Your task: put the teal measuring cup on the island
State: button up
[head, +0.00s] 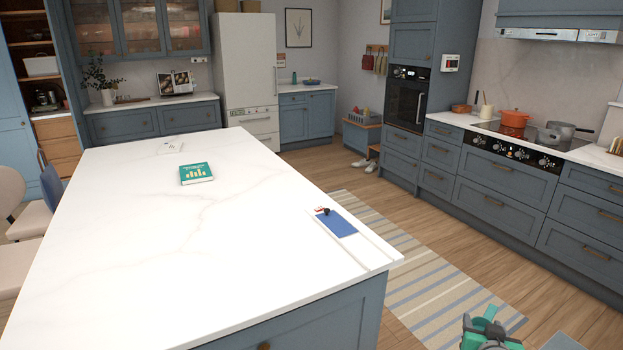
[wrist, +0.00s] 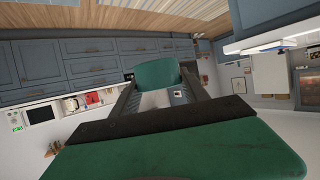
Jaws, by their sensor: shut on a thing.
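The teal measuring cup (wrist: 160,75) shows in the wrist view as a rounded green shape at the fingertips of my gripper (wrist: 162,92). My gripper is shut on it. In the head view my gripper (head: 490,338) is at the bottom right edge, partly cut off, with teal (head: 484,325) showing on it; cup and gripper parts are hard to tell apart there. The island (head: 240,270) has a wide white marble top and blue-grey sides. My gripper is to the right of the island's near right corner, apart from it in the picture.
A teal book (head: 196,174) lies on the island, with a pale paper (head: 171,146) behind it. A blue pad (head: 337,223) with a small dark item lies near the right edge. The rest of the top is clear. A striped rug (head: 420,285) covers the floor beside it.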

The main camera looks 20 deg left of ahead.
aim_at(111, 243)
jog(key=u, duration=3.05)
jog(key=i, duration=1.65)
